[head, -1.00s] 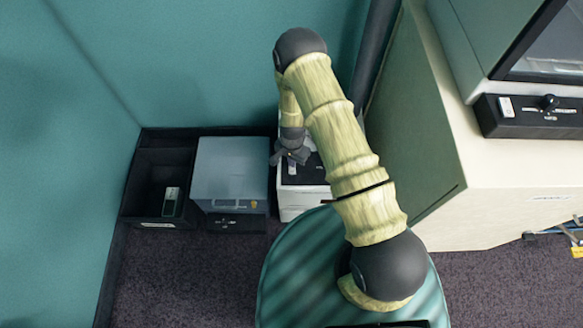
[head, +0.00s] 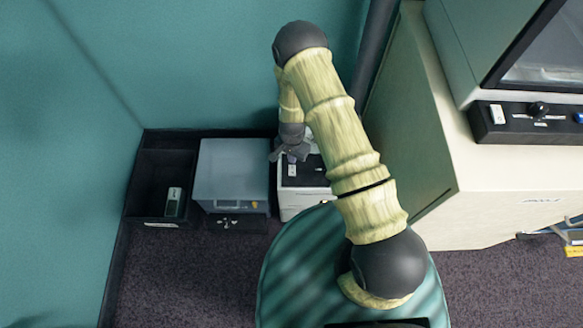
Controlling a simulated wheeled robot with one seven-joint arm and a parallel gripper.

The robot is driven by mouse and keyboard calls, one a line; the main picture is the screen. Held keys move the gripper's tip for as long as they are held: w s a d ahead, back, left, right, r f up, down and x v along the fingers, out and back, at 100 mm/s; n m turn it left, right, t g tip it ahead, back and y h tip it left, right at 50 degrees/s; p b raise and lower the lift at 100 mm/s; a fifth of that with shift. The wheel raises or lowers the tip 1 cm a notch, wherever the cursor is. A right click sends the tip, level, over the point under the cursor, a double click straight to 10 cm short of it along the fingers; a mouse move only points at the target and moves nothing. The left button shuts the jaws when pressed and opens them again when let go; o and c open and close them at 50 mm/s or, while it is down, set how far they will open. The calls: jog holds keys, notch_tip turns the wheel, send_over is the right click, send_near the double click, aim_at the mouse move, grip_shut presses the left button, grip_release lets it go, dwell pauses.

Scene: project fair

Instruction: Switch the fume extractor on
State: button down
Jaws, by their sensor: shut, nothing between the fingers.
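A low white box with a black top (head: 309,176), which looks like the fume extractor, stands on the floor left of my arm. A small pale switch (head: 292,169) sits on its black top; which way it is set is too small to tell. My gripper (head: 289,156) is shut and empty, pointing down at the back of the black top, just behind the switch. I cannot tell whether it touches the box. My arm hides part of the box's right side.
A grey box (head: 232,170) stands close to the left, beside a black open bin (head: 152,205) holding a small device (head: 173,202). At right, a pale cabinet (head: 430,150) carries a machine with a black control panel (head: 520,122). The teal wall is close behind. Carpet in front is clear.

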jog(key=shift+r+p, duration=0.7)
jog(key=shift+r, duration=0.55)
jog(key=d+r+n+t+p, duration=0.1)
jog(key=d+r+p, duration=0.2)
jog(key=r, duration=1)
jog(key=d+r+n+p, duration=0.2)
jog(key=r, duration=1)
jog(key=s+d+r+n+p, duration=0.1)
jog(key=s+r, duration=0.3)
jog(key=r, duration=0.4)
jog(key=s+d+r+n+t+p, duration=0.1)
jog(key=s+d+r+p, duration=0.2)
jog(key=r, duration=0.4)
jog(key=s+d+r+n+p, duration=0.1)
jog(key=s+d+r, duration=0.3)
jog(key=r, duration=0.4)
jog(key=shift+s+d+r+t+p, duration=0.15)
jog(key=shift+s+r+t+p, duration=0.2)
jog(key=shift+s+p, duration=0.45)
jog(key=shift+w, duration=0.1)
